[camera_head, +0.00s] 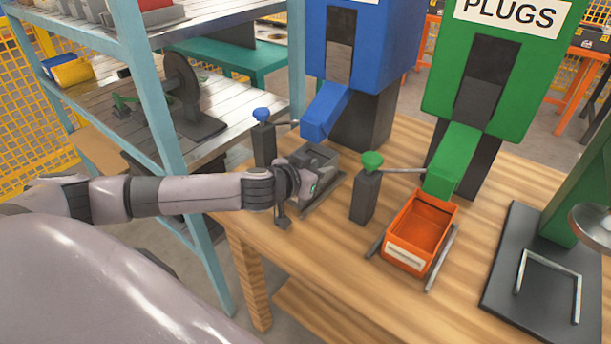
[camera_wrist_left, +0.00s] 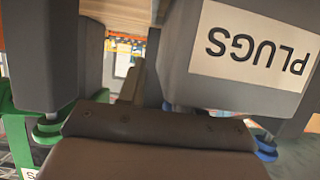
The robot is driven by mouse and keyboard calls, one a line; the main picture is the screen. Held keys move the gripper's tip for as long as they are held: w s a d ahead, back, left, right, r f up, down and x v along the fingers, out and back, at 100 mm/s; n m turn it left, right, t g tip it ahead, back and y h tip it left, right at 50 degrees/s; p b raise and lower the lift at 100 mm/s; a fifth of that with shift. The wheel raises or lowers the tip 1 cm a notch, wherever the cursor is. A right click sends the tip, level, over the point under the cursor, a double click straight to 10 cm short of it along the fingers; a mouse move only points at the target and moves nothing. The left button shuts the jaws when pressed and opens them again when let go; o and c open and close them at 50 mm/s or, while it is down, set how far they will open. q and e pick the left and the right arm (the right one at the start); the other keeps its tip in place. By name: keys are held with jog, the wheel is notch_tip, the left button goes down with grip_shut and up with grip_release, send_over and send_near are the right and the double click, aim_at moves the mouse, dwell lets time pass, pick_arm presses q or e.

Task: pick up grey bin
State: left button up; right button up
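The grey bin (camera_head: 318,165) sits on the wooden table below the spout of the blue dispenser, between thin metal rails. My left arm reaches in from the left, and my left gripper (camera_head: 285,206) is at the bin's near left side, with a dark finger pointing down towards the table. The gripper covers part of the bin. I cannot tell whether it touches the bin or how far its fingers are apart. My right gripper is not in view.
The blue dispenser (camera_head: 377,45) and green dispenser (camera_head: 500,90) stand behind. Posts with a blue button (camera_head: 261,115) and green button (camera_head: 372,160) flank the bin. An orange bin (camera_head: 418,232) sits to the right. A shelf rack (camera_head: 150,85) stands left. An upside-down PLUGS label (camera_wrist_left: 255,45) shows.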

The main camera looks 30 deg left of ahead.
pick_arm(q)
grip_shut()
jog(key=shift+r, duration=0.1)
jog(key=shift+r, duration=0.2)
notch_tip(320, 180, up, 3)
jog(key=shift+r, duration=0.2)
jog(key=s+a+b, duration=0.1)
jog(key=s+b, duration=0.2)
jog(key=s, duration=1.5)
jog(key=shift+a+f, duration=0.2)
